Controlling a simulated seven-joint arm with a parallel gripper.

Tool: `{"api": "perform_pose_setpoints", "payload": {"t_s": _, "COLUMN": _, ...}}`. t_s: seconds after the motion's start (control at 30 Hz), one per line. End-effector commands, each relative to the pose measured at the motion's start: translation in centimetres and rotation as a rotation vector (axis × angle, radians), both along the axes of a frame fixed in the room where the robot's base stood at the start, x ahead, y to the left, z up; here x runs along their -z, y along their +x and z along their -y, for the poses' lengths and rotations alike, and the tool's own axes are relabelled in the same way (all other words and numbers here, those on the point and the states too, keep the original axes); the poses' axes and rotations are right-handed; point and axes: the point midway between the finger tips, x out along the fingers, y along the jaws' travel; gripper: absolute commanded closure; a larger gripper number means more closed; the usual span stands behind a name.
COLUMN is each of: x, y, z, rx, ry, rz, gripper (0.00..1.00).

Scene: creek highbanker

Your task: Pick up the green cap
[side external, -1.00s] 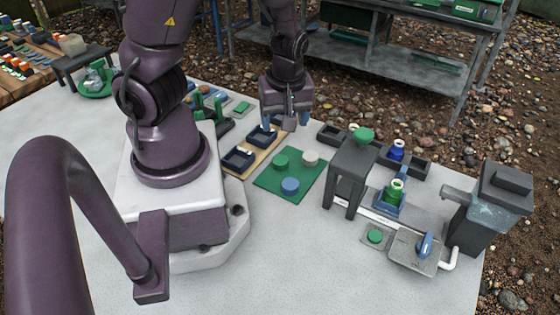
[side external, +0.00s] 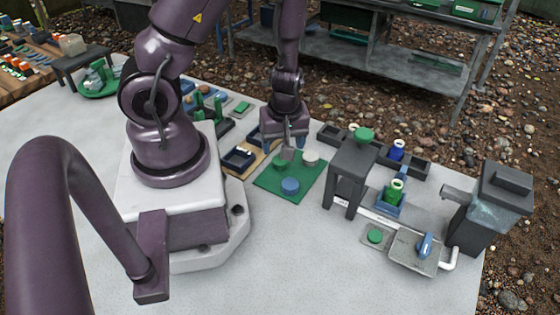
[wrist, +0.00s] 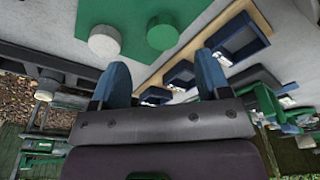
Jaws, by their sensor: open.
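A green cap (side external: 279,161) sits on the green mat (side external: 267,183), partly hidden by my gripper in the side view. In the wrist view the green cap (wrist: 163,32) is ahead of the gap between my fingers. A white cap (side external: 311,159) and a blue cap (side external: 290,186) share the mat; the white cap also shows in the wrist view (wrist: 104,40). My gripper (side external: 284,148) points down above the mat's far side, close to the green cap. Its blue fingers (wrist: 163,72) are apart with nothing between them.
Dark trays (side external: 238,159) lie left of the mat. A dark stand (side external: 355,160) with a green knob-like top (side external: 363,134) rises to the right. The front table is clear.

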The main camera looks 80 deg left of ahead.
Motion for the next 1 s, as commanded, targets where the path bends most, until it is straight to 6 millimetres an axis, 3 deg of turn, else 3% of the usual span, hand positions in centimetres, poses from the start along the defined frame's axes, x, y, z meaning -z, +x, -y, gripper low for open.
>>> {"api": "perform_pose_setpoints", "payload": {"t_s": 0.27, "x": 1.1, "y": -0.2, "z": -0.2, "rx": -0.004, "ry": -0.002, "rz": -0.004, "gripper": 0.3}}
{"api": "perform_pose_setpoints", "payload": {"t_s": 0.6, "x": 4.9, "y": -0.5, "z": -0.6, "rx": -0.002, "ry": -0.002, "rz": -0.004, "gripper": 0.3}}
{"api": "perform_pose_setpoints", "payload": {"t_s": 0.93, "x": 5.4, "y": -0.4, "z": -0.7, "rx": 0.0, "ry": -0.001, "rz": -0.001, "gripper": 0.3}}
{"api": "perform_pose_setpoints", "payload": {"t_s": 1.0, "x": 5.4, "y": -0.4, "z": -0.7, "rx": 0.0, "ry": -0.001, "rz": -0.001, "gripper": 0.44}}
